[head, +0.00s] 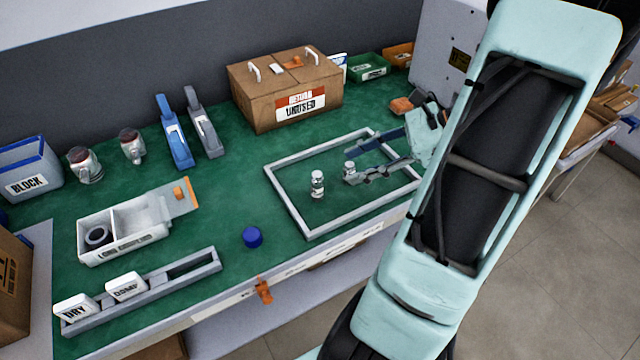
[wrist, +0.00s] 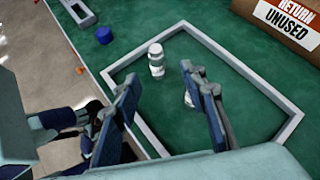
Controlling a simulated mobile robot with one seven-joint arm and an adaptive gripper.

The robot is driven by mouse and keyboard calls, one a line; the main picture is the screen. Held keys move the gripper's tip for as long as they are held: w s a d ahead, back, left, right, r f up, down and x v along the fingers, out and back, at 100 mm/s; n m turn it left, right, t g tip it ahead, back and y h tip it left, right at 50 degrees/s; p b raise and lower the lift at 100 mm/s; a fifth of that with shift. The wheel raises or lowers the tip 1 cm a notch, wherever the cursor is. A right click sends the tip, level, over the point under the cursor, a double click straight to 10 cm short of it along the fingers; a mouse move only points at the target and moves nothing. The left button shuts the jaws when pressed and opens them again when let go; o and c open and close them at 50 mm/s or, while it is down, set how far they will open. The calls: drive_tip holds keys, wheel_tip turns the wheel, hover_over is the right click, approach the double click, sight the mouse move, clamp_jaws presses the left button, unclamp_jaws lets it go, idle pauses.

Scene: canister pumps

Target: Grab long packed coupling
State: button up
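Two white-and-grey couplings stand upright inside a grey rectangular frame (head: 290,219). The taller-looking coupling (head: 317,184) is at left; it also shows in the wrist view (wrist: 156,60). The other coupling (head: 349,169) looks shorter in the head view and stands close to my fingertips. In the wrist view it is mostly hidden behind my right-hand finger. My gripper (head: 350,166) is open, with its fingers spread and nothing between them. In the wrist view, my gripper (wrist: 161,74) has the taller-looking coupling beyond its fingertips, apart from both fingers.
A brown "return unused" box (head: 284,95) stands behind the frame. A blue cap (head: 252,237) lies left of the frame. Further left are a white divided box (head: 125,247), a grey rack (head: 160,292), blue and grey clamp-like tools (head: 174,135) and jars. The frame floor is mostly clear.

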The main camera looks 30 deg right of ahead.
sight(319, 174)
drive_tip(key=w+a+f+m+t+b, duration=0.1)
drive_tip(key=a, duration=0.1)
drive_tip(key=w+a+f+m+y, duration=0.1)
drive_tip(key=a, duration=0.1)
drive_tip(key=w+a+f+m+t+b, duration=0.1)
drive_tip(key=w+a, duration=0.1)
drive_tip(key=a, duration=0.1)
drive_tip(key=shift+f+t+y+b, duration=0.3)
drive_tip(key=shift+f+b, duration=0.05)
drive_tip(key=shift+w+a, duration=0.2)
drive_tip(key=shift+w, duration=0.05)
drive_tip(key=shift+c, duration=0.4)
clamp_jaws()
